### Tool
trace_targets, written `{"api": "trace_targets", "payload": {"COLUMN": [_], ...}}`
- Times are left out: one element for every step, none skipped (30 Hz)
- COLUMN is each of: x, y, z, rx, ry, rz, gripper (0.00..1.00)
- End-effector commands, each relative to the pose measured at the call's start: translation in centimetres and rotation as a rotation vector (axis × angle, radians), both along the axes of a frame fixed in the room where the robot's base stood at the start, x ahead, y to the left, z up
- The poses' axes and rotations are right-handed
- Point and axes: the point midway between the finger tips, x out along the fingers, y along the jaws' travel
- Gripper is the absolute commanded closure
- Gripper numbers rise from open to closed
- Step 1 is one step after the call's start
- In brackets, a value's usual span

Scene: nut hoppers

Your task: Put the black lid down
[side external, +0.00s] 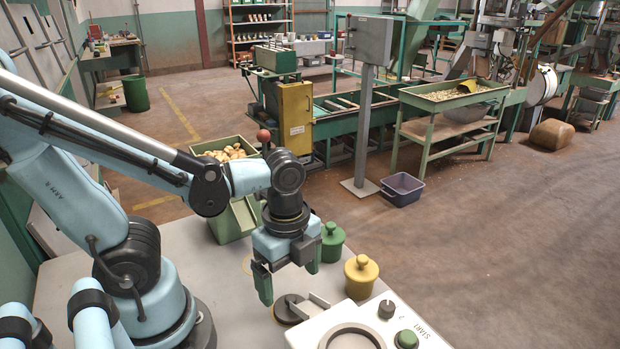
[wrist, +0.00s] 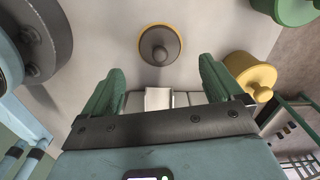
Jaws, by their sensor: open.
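The black lid (wrist: 160,45), a round dark lid with a knob, sits on the table inside a yellow ring in the wrist view. My gripper (side external: 289,285) is open over the table, its green fingers pointing down and apart. In the wrist view, my gripper (wrist: 161,76) has nothing held between its fingers, and the lid shows just beyond their tips. A dark round disc (side external: 287,309) lies below my gripper in the side view, beside a pale bar. I cannot tell for sure that it is the same lid.
A white control panel (side external: 412,335) is at the near edge. A green hopper (side external: 232,222) with pale nuts stands behind my gripper. The table (side external: 190,255) is bare at left.

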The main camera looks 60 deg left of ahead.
Motion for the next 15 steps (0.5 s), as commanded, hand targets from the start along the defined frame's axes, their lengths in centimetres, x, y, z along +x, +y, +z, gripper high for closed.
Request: {"api": "trace_targets", "payload": {"x": [0.0, 0.0, 0.0, 0.0, 0.0, 0.0, 0.0, 0.0, -0.1, 0.0, 0.0, 0.0, 0.0, 0.0, 0.0], "y": [0.0, 0.0, 0.0, 0.0, 0.0, 0.0, 0.0, 0.0, 0.0, 0.0, 0.0, 0.0, 0.0, 0.0, 0.0], "z": [0.5, 0.8, 1.2, 1.5, 1.9, 2.3, 2.6, 2.9, 3.3, 3.6, 4.0, 4.4, 4.6, 4.9, 5.2], "rx": [0.000, 0.000, 0.000, 0.000, 0.000, 0.000, 0.000, 0.000, 0.000, 0.000, 0.000, 0.000, 0.000, 0.000, 0.000], "ry": [0.000, 0.000, 0.000, 0.001, 0.001, 0.001, 0.001, 0.001, 0.001, 0.001, 0.001, 0.001, 0.001, 0.001, 0.001], "rz": [0.000, 0.000, 0.000, 0.000, 0.000, 0.000, 0.000, 0.000, 0.000, 0.000, 0.000, 0.000, 0.000, 0.000, 0.000], "gripper": [0.07, 0.07, 0.07, 0.07, 0.07, 0.07, 0.07, 0.07, 0.07, 0.07, 0.07, 0.07, 0.07, 0.07, 0.07]}}
